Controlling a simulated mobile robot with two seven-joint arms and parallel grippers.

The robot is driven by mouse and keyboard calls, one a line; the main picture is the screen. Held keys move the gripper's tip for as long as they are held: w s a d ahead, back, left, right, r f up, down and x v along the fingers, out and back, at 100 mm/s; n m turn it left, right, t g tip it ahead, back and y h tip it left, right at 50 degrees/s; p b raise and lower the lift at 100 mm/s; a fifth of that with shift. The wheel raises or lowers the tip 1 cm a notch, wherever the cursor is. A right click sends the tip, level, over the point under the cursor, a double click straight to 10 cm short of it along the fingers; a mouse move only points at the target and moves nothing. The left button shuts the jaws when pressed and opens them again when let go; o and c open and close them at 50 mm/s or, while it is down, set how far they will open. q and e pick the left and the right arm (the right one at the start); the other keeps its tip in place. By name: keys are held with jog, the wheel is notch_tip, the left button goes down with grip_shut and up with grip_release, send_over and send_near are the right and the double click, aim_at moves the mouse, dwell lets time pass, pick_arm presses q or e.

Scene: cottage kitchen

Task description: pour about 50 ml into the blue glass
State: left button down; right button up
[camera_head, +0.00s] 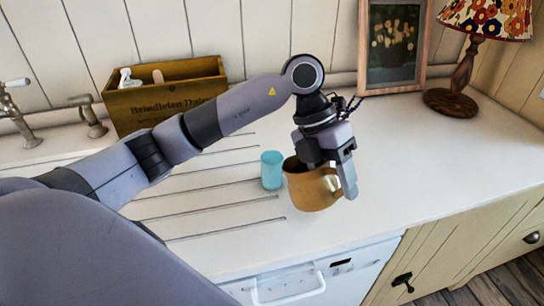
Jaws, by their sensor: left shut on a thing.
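The blue glass (272,171) stands upright on the white counter, at the right end of the drainer grooves. My left gripper (344,185) is just right of the glass and is shut on a tan mug (306,190). The mug is close beside the glass and looks slightly tilted; I cannot tell whether it touches the counter. The mug's inside looks dark, and its contents cannot be made out. My right gripper is not in view.
A wooden box (166,97) stands at the back left near the taps (18,110). A picture frame (392,45) and a lamp (462,75) stand at the back right. The counter (440,150) is clear to the right of the mug.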

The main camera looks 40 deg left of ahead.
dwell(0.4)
pick_arm(q)
jog(key=shift+s+d+f+y, duration=0.1)
jog(key=shift+d+f+y, duration=0.35)
jog(key=shift+d, duration=0.2)
jog(key=d+f+y, duration=0.2)
jog(key=f, duration=0.1)
jog(key=shift+s+d+t+y, duration=0.1)
jog(key=shift+s+t+y, duration=0.05)
jog(key=shift+t+y, duration=0.2)
jog(key=shift+s+d+f+y+b, duration=0.15)
jog(key=shift+d+f+y+b, duration=0.35)
jog(key=shift+f+y, duration=0.2)
